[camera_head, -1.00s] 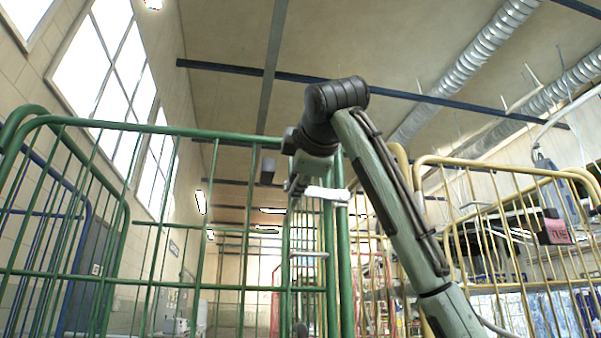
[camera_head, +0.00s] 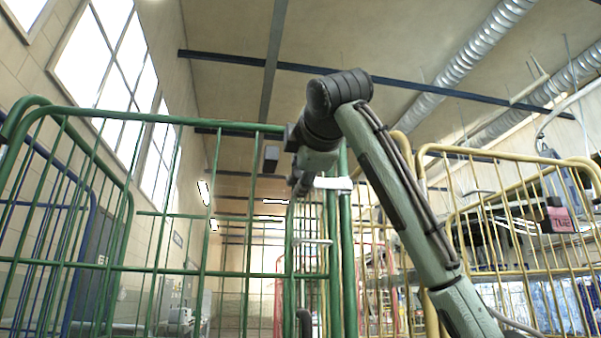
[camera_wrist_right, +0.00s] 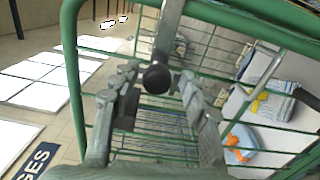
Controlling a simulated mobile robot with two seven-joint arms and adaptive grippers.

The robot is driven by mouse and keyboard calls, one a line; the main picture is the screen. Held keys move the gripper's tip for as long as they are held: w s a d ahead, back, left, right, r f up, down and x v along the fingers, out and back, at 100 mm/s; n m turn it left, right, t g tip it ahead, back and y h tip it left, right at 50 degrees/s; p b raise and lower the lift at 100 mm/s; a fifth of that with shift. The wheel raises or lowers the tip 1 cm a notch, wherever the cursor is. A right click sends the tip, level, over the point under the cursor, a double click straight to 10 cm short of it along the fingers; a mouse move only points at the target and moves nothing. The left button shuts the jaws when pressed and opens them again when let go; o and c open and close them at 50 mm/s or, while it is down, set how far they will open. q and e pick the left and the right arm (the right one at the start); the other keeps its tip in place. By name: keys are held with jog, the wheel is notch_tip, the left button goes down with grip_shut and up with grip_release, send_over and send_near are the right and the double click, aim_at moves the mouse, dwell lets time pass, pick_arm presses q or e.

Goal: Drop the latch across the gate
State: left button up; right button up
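The green mesh gate (camera_head: 160,272) stands in front of me beside a green upright post. A pale metal latch piece (camera_head: 333,183) sits at the post near the top. In the right wrist view a grey metal bar (camera_wrist_right: 168,35) ends in a black round knob (camera_wrist_right: 157,77). My right gripper (camera_head: 302,184) is at the gate's upper edge, left of the pale piece. In the wrist view its fingers (camera_wrist_right: 158,98) are apart, with the knob between them; I cannot tell whether they touch it. My left gripper is not in view.
A yellow wire cage (camera_head: 500,235) stands at the right, and blue bars (camera_head: 92,235) show at the left. Through the green mesh, the wrist view shows folded cloth bundles (camera_wrist_right: 268,100) and an orange item (camera_wrist_right: 238,140) on a pale surface.

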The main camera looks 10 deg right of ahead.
jog(key=s, duration=1.2)
jog(key=shift+d, duration=0.25)
dwell(0.3)
